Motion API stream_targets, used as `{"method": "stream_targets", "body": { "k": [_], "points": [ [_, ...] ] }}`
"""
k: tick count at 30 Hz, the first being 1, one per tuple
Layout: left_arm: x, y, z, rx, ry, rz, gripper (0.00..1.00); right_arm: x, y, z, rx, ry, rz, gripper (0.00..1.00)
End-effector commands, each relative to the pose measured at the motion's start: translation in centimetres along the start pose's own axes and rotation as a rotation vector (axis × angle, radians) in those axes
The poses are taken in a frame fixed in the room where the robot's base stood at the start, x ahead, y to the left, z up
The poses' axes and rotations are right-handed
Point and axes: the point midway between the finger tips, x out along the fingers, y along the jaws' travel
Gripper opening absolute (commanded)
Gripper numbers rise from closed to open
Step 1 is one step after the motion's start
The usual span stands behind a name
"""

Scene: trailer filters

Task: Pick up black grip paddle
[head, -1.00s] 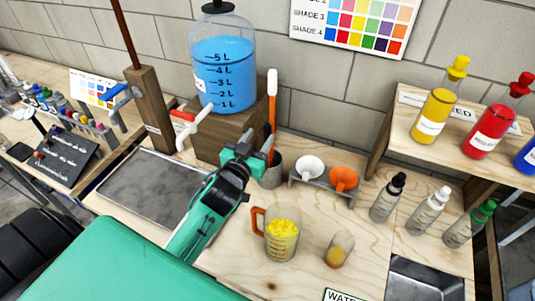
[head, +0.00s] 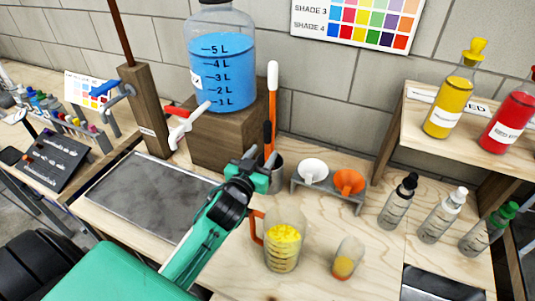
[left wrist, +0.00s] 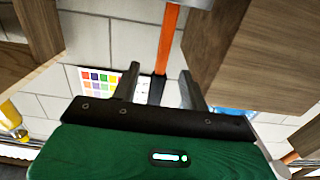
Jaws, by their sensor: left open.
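My right gripper is not in view.
A wooden block (head: 225,140) carrying a blue water jug (head: 222,68) stands behind the gripper. A measuring jug (head: 284,245) with yellow contents is close in front. A rack with white and orange funnels (head: 349,182) is right of the cup. A grey slab (head: 150,195) lies left.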

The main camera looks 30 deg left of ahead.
Motion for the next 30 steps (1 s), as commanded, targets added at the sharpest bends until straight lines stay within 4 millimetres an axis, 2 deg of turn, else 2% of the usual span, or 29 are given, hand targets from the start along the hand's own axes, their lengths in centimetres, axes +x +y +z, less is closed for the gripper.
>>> {"method": "stream_targets", "body": {
  "k": [10, 15, 23, 30],
  "points": [
    [4.1, -0.2, -1.1, 0.001, 0.000, 0.000, 0.45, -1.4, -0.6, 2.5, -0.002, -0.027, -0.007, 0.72],
    [5.6, -0.2, -0.8, 0.001, 0.000, 0.000, 0.45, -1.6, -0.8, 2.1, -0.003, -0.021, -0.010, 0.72],
    [5.8, -0.2, -0.7, 0.000, 0.000, 0.000, 0.45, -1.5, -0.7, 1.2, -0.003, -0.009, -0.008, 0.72],
    [5.8, -0.2, -0.7, 0.000, 0.000, 0.000, 0.00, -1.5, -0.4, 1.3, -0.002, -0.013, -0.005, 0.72]
  ]
}}
